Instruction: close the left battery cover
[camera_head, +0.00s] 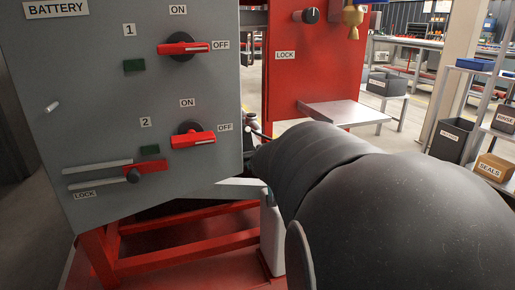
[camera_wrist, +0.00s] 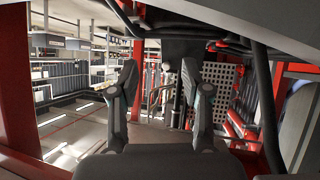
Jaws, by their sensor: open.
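My gripper (camera_wrist: 158,76) is open in the wrist view, its two dark fingers apart with nothing between them. It is under or inside a frame, with dark hoses and red posts around it. In the head view my dark arm fills the lower right, and I cannot make out the gripper there. I cannot clearly identify the left battery cover in either view. A pale flat strip (camera_head: 240,183) shows behind the grey panel's lower right edge, partly hidden by my arm; I cannot tell what it is.
The grey BATTERY panel (camera_head: 95,95) has two red switch handles, upper (camera_head: 185,48) and lower (camera_head: 193,139), and a red LOCK latch (camera_head: 147,168). A red LOCK panel (camera_head: 315,60) stands to its right. Red frame bars (camera_head: 185,240) run below. Black hoses (camera_wrist: 267,100) crowd the gripper's right.

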